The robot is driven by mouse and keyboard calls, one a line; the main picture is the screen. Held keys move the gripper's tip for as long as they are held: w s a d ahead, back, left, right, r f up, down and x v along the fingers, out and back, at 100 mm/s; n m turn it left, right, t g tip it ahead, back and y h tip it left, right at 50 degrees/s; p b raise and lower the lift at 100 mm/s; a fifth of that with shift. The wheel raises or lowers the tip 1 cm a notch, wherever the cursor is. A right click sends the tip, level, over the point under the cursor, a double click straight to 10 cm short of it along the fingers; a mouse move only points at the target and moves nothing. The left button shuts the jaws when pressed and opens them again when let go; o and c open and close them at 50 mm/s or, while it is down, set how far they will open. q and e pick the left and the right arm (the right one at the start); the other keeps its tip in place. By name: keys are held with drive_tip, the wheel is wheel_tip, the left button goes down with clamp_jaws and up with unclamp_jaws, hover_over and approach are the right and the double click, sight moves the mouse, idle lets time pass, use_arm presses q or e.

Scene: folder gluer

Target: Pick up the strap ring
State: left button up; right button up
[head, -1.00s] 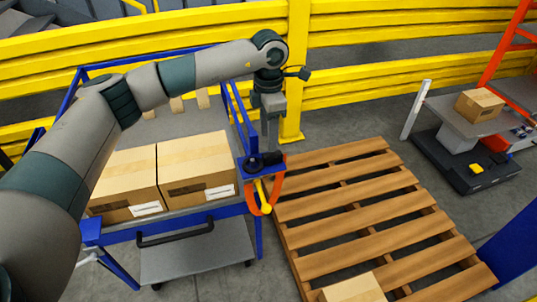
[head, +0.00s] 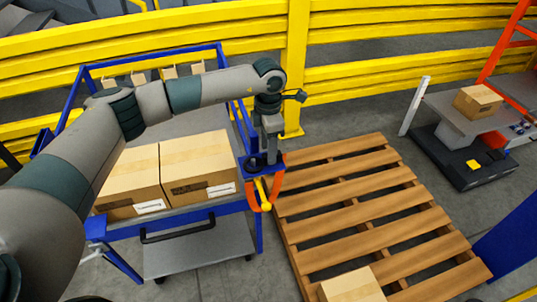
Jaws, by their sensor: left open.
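The strap ring (head: 279,184) is an orange loop hanging at the right front corner of the blue cart, beside a yellow piece with a round end. My left gripper (head: 264,160) points down at the blue holder on that corner, right at the top of the ring. Its jaws are open. The fingertips are small and partly hidden against the dark part of the holder, so I cannot tell whether they touch the ring. My right gripper is not in view.
The blue cart (head: 180,222) carries two cardboard boxes (head: 198,163) left of the gripper. A wooden pallet (head: 350,205) lies to the right with a box (head: 352,286) at its front. Yellow rails (head: 400,60) run behind. A scale with a box (head: 478,101) stands far right.

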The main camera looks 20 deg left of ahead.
use_arm(q)
drive_tip(key=shift+f, duration=0.65)
clamp_jaws()
drive_tip(key=shift+r, duration=0.1)
